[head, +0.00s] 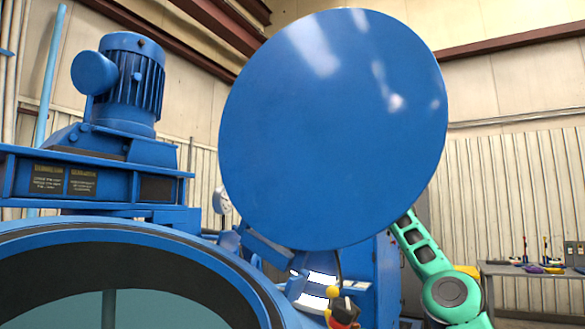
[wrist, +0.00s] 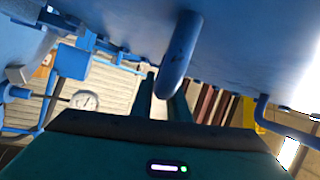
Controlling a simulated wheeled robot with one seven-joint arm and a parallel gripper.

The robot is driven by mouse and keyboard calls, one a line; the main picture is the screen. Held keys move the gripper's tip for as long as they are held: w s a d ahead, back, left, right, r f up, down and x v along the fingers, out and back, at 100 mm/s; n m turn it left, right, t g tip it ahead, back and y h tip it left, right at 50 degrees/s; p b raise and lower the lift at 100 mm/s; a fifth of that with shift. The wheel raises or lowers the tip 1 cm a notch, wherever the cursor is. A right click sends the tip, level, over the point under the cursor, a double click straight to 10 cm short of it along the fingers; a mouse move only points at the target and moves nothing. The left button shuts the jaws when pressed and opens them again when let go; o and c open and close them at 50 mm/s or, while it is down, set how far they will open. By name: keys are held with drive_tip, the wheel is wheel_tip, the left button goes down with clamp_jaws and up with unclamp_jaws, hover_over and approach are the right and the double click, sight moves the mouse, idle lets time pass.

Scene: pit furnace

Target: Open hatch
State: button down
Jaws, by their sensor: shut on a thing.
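The hatch (head: 335,125) is a big round blue lid, raised and steeply tilted beside the furnace opening in the head view. The furnace rim (head: 150,238) curves across the lower left, with a dark inner wall, and the opening is uncovered. In the wrist view the hatch's underside or back face (wrist: 250,45) fills the top, with a curved blue handle (wrist: 181,55) coming down from it. My gripper (wrist: 165,95) has its two dark teal fingers shut on the handle's lower end. In the head view the hatch hides my gripper; only part of my green arm shows at right.
A blue motor (head: 120,85) stands on a platform at left. A round gauge (head: 222,202) sits left of the hatch. A small yellow and red fitting (head: 342,312) is below it. A workbench (head: 525,269) with small items stands at far right by the wall.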

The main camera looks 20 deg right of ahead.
drive_tip(key=shift+a, duration=0.25)
drive_tip(key=c, duration=1.7)
unclamp_jaws()
drive_tip(key=shift+a, duration=0.1)
drive_tip(key=shift+d, duration=0.35)
drive_tip(key=shift+s+d+f, duration=0.1)
drive_tip(key=shift+d, duration=0.1)
drive_tip(key=v, duration=1)
drive_tip(key=shift+f, duration=0.1)
drive_tip(key=x, duration=1)
drive_tip(key=shift+a+r, duration=0.2)
drive_tip(key=shift+a, duration=0.05)
drive_tip(key=shift+d, duration=0.1)
